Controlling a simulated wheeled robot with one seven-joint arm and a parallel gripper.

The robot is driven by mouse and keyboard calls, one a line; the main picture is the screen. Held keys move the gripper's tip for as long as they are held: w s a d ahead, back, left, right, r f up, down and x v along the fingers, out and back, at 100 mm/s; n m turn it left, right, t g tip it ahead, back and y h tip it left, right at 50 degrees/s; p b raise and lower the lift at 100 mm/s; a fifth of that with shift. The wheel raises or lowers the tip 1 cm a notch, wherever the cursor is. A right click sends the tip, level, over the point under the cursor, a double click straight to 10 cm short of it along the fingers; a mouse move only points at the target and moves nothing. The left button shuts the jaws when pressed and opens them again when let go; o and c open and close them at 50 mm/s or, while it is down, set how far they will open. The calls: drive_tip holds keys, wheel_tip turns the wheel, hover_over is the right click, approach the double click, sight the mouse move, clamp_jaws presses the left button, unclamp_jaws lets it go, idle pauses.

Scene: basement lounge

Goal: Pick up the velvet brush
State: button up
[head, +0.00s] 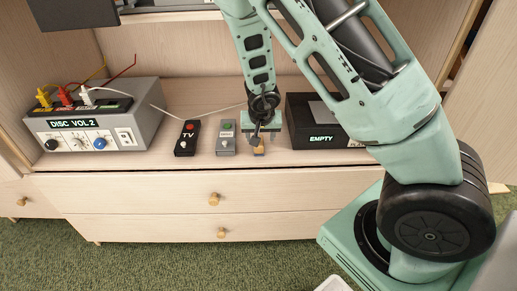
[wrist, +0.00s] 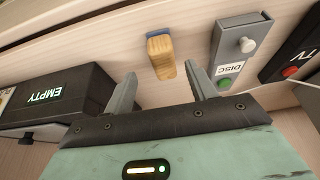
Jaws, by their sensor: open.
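The velvet brush (wrist: 160,56) is a small wooden block with a dark blue end, lying on the cabinet top near its front edge. In the head view the brush (head: 259,151) is mostly hidden behind my gripper. My gripper (wrist: 159,73) is open and empty, with its fingertips either side of the brush's near end in the wrist view. I cannot tell how far above the wood the fingers are. In the head view my gripper (head: 262,134) points down over the brush.
A grey DISC remote (head: 226,138) and a black TV remote (head: 188,137) lie left of the brush in the head view. A black box marked EMPTY (head: 304,122) stands close on the right. A grey DISC VOL 2 box (head: 140,117) with cables sits far left.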

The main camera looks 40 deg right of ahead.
drive_tip(key=shift+w+x, duration=0.2)
drive_tip(key=shift+x, duration=1.15)
drive_tip(key=shift+w+x, duration=0.2)
drive_tip(key=shift+x, duration=1.15)
drive_tip(key=shift+r, duration=0.2)
drive_tip(key=c, duration=1.1)
